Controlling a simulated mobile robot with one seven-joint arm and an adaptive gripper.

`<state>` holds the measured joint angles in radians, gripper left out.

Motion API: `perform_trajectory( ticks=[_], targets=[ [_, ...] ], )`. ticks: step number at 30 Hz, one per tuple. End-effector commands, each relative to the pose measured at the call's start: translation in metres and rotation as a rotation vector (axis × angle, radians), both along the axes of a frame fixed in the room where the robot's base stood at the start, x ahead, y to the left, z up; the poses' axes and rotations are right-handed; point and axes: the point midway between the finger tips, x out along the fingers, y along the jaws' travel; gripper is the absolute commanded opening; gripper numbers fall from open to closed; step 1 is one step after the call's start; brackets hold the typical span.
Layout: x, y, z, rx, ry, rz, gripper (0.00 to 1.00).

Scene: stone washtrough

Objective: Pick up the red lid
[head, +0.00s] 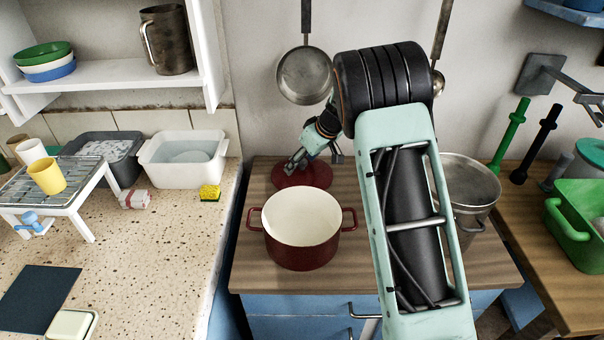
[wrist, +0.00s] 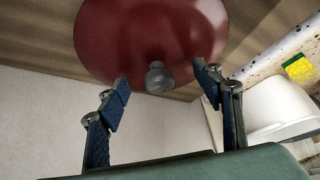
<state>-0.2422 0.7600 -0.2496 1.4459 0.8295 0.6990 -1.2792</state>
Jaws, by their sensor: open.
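The red lid (head: 309,174) lies on the wooden worktop behind the red pot (head: 301,228), partly hidden by my gripper in the head view. In the wrist view the red lid (wrist: 150,35) fills the upper middle, with its grey knob (wrist: 159,77) toward me. My gripper (head: 293,167) is over the lid. In the wrist view my gripper (wrist: 160,85) is open, with one finger on each side of the knob and a gap to it on both sides. I cannot tell whether the fingertips touch the lid.
The red pot stands open and empty in front of the lid. A large metal pot (head: 470,185) stands at the right, partly behind my arm. A pan (head: 305,76) hangs on the wall above. A yellow-green sponge (head: 209,193) lies on the speckled counter at left, near a white basin (head: 182,158).

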Motion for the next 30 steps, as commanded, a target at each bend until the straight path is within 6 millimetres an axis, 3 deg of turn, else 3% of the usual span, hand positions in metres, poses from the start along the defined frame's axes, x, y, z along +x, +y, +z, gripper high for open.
perform_trajectory(
  ticks=[4, 20, 30],
  targets=[
    [0.0000, -0.0001, 0.0003, 0.000, 0.000, 0.000, 0.60],
    [-0.0007, -0.0004, -0.0008, -0.001, 0.002, 0.000, 0.02],
    [-0.0010, -0.0005, -0.0006, -0.002, 0.003, 0.000, 0.00]
  ],
)
